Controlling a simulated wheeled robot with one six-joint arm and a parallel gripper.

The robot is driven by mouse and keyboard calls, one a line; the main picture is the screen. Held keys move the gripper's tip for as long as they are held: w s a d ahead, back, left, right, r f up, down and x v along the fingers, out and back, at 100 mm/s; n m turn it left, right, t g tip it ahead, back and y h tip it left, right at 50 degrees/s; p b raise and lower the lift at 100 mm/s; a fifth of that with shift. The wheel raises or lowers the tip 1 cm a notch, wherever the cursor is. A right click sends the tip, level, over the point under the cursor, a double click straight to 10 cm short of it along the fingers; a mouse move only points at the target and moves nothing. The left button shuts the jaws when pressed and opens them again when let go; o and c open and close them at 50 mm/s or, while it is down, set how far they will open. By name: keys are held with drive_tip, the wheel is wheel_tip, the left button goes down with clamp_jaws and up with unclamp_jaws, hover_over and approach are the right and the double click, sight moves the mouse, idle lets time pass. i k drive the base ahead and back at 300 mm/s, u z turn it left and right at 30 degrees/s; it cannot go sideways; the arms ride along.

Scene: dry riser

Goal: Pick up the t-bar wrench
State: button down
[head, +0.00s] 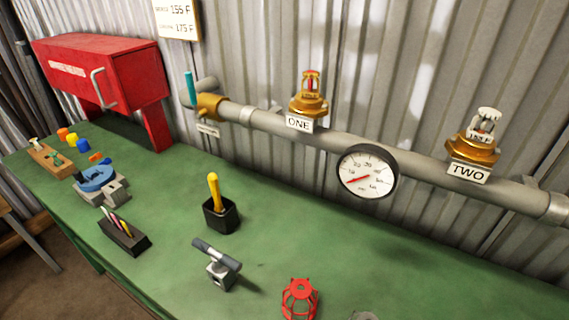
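The t-bar wrench (217,253) appears to be the T-shaped tool at the lower middle of the green bench in the head view. Its dark grey crossbar slants down to the right and lies on top. A lighter metal block or socket (221,274) shows beneath the bar. I cannot tell whether this block is part of the wrench or a holder for it. My gripper is not in view.
A black cup with a yellow-handled tool (213,186) stands behind the wrench. A black pen holder (124,237) is to its left, a red cage (299,299) to its right. A pipe with a gauge (367,171) runs along the back. The green bench (180,270) is clear around the wrench.

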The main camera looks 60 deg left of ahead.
sight(224, 268)
drive_tip(key=u, duration=1.7)
drive_tip(key=i, duration=0.1)
drive_tip(key=z, duration=0.15)
